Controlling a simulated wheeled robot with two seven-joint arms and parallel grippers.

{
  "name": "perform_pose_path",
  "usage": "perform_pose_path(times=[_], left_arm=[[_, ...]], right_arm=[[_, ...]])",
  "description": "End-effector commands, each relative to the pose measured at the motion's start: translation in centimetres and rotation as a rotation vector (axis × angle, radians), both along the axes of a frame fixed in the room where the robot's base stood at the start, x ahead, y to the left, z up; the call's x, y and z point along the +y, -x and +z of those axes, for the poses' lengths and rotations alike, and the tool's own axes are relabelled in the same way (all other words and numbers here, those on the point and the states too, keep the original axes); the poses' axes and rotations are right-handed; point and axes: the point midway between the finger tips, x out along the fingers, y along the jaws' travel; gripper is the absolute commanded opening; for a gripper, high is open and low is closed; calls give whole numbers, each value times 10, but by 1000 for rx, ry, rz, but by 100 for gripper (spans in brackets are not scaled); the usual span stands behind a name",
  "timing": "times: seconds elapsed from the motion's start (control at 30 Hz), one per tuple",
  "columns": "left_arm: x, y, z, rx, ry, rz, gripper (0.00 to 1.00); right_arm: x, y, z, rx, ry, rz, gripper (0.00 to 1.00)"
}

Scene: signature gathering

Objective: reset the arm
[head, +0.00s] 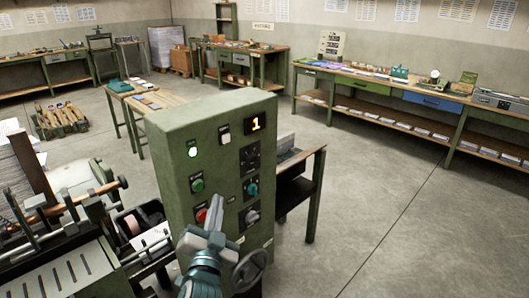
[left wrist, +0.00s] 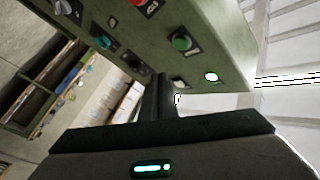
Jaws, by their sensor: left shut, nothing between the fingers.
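My left gripper (head: 215,212) is in front of the green control cabinet (head: 178,235) in the head view, its fingers pointing up and together. It is shut and empty. The tip lies beside the red button (head: 202,215), overlapping the panel in the picture; whether it touches cannot be told. The panel also carries a green button (head: 197,185), a lit green lamp (head: 192,152) and an orange display (head: 256,124) reading 1. In the left wrist view the shut fingers (left wrist: 159,95) show before the cabinet (left wrist: 215,45). My right gripper is not in view.
A machine with rollers and trays (head: 70,270) stands at the left of the cabinet. A small dark table (head: 300,185) stands behind its right side. Workbenches (head: 385,85) line the back and right. The floor (head: 400,220) at the right is clear.

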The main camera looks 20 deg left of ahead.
Motion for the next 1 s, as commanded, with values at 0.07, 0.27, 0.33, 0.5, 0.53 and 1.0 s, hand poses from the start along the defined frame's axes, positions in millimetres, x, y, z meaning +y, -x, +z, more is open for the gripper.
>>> perform_pose_path(times=[0.07,0.27,0.33,0.5,0.53,1.0], left_arm=[[0,0,0,0,0,0,0],[-3,-6,-16,27,7,-11,0],[-5,-11,-33,55,14,-22,0],[-17,-27,-104,165,48,-68,0],[-20,-30,-121,191,57,-78,0],[-68,6,-409,623,240,-200,0]], right_arm=[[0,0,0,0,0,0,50],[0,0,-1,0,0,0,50],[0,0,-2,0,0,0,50],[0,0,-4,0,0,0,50],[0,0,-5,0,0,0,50],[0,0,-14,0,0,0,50]])
